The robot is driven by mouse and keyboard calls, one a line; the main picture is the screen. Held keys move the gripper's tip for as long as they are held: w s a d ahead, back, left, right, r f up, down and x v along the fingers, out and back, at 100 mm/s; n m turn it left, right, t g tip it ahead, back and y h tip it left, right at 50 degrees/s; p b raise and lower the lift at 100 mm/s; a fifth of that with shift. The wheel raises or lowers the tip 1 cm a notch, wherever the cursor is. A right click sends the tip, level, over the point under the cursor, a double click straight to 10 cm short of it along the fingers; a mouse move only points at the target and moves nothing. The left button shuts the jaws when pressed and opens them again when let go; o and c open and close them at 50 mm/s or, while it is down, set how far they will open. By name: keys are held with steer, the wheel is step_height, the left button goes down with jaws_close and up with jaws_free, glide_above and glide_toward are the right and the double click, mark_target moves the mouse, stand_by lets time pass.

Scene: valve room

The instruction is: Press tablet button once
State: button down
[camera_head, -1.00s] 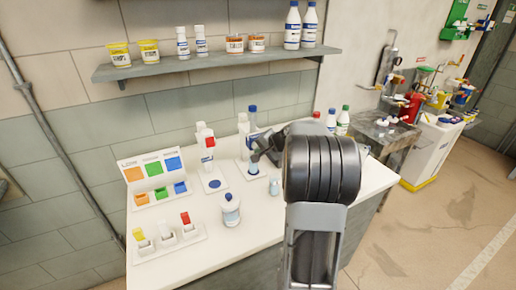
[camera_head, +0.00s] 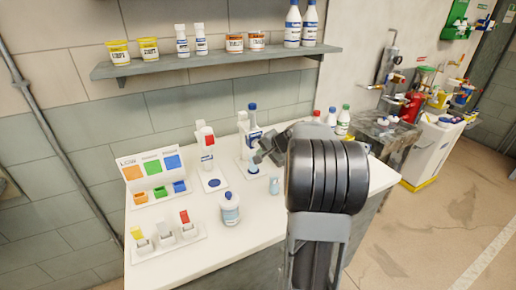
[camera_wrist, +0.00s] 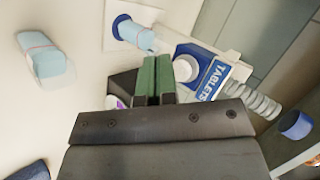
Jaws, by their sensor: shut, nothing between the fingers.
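The tablet dispenser (camera_wrist: 221,66) is a white body with a blue "TABLETS" label; in the head view it (camera_head: 251,131) stands at the back of the counter. A round white button (camera_wrist: 186,68) shows on its front in the wrist view. My gripper (camera_wrist: 156,66) is shut and empty, its green fingertips just left of the button. A small gap seems to show, but I cannot tell the depth. In the head view my gripper (camera_head: 262,155) is in front of the dispenser, partly covering it. A light blue cup (camera_wrist: 137,36) is at the dispenser on a blue round pad.
Another light blue cup (camera_wrist: 43,60) stands on the counter (camera_head: 262,222). A shelf (camera_head: 215,63) of bottles and tubs hangs above.

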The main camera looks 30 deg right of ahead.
steer(key=shift+s, duration=0.1)
steer(key=shift+s+a+b, duration=0.2)
steer(key=shift+s+b, duration=0.4)
steer(key=shift+s, duration=0.6)
steer(key=shift+s+a+b, duration=0.15)
steer(key=shift+s+b, duration=0.45)
steer(key=shift+s, duration=0.6)
